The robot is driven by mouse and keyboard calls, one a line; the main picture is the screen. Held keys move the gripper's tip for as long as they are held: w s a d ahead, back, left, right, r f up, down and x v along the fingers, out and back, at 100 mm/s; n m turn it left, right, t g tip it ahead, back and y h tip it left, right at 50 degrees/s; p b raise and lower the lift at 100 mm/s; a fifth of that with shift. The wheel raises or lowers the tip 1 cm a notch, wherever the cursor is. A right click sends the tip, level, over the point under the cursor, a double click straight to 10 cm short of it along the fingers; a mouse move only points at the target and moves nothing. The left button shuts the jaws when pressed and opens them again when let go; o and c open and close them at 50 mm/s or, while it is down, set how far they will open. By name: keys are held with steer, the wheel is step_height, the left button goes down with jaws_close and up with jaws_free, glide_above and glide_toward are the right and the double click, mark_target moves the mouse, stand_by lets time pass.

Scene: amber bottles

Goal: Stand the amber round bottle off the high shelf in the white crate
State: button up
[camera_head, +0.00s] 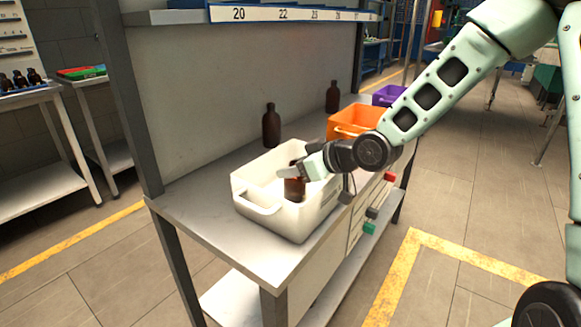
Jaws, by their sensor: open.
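The white crate (250,209) stands on the workbench, near its front end. An amber round bottle (294,190) is inside the crate and looks upright. Its upper part is partly hidden by my gripper, and its base is hidden by the crate wall. My gripper (301,172) reaches in from the right over the crate, with its fingers at the bottle's upper part. The jaws are open; whether they touch the bottle cannot be told. The high shelf (165,17) with a numbered strip (290,14) runs above the bench, and its top is mostly out of view.
Two other dark bottles stand on the bench behind the crate, one nearer (271,126) and one farther (332,97). An orange crate (352,122) and a purple crate (387,96) stand beyond the white one. The bench top (195,205) left of the crate is clear.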

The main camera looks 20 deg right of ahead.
steer(key=p+v, duration=0.3)
steer(key=v, duration=0.7)
steer(key=shift+s+p, duration=0.25)
steer(key=shift+p, duration=0.1)
steer(key=shift+d, duration=0.1)
